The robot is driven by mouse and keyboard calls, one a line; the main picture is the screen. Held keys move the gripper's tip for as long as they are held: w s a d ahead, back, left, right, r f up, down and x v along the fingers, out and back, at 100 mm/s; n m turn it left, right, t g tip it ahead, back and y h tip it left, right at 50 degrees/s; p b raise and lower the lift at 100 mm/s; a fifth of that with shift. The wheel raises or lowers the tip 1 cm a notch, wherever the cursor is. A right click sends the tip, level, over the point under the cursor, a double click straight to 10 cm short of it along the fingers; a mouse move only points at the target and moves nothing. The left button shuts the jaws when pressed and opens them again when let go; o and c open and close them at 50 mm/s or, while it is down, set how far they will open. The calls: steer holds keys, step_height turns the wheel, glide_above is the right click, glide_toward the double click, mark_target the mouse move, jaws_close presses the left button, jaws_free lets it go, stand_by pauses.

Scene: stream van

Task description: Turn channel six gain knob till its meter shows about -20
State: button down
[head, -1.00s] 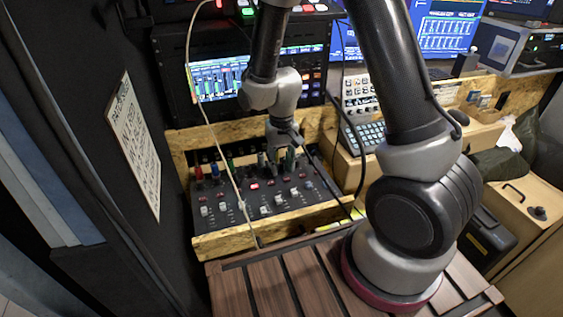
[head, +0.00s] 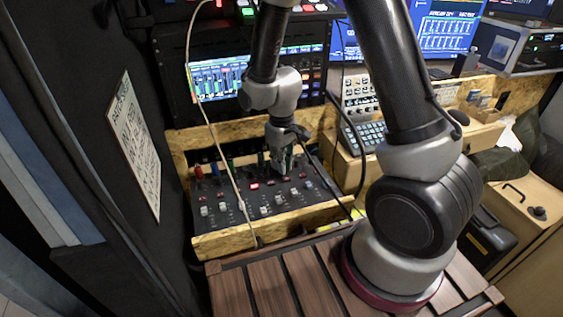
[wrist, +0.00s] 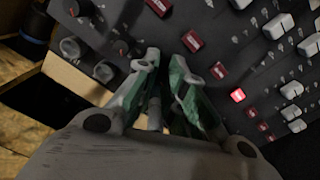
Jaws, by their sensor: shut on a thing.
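The dark mixer panel (head: 235,207) sits in a chipboard frame, with rows of knobs, red buttons and pale fader caps. My gripper (head: 284,170) points down at its back right part. In the wrist view the green-padded fingers of my gripper (wrist: 172,75) are close together at the panel, shut on a small knob that they largely hide. I cannot read its channel number. Other grey knobs (wrist: 104,71) stand to the left of the fingers. The level meters show as blue and green bars on the screen (head: 218,80) behind the panel; their values are too small to read.
A pale cable (head: 210,125) hangs in front of the screen and panel. A black cable (head: 325,180) runs beside my gripper. The chipboard rim (head: 222,243) borders the panel's front. A keypad console (head: 362,133) stands to the right.

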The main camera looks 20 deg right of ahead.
steer(key=c, duration=1.4)
jaws_free()
steer(key=shift+c, duration=0.2)
steer(key=m, duration=0.4)
steer(key=shift+m, duration=0.6)
steer(key=r, duration=0.8)
steer(key=shift+s+d, duration=0.15)
steer(key=shift+s, duration=0.15)
steer(key=s+d+r, duration=0.6)
steer(key=s+r, duration=0.1)
steer(key=r, duration=0.1)
steer(key=s+d+r+n+t, duration=0.1)
steer(key=s+d+r, duration=0.4)
steer(key=s+r, duration=0.3)
steer(key=shift+s+d+r+t, duration=0.3)
steer(key=shift+d+r, duration=0.05)
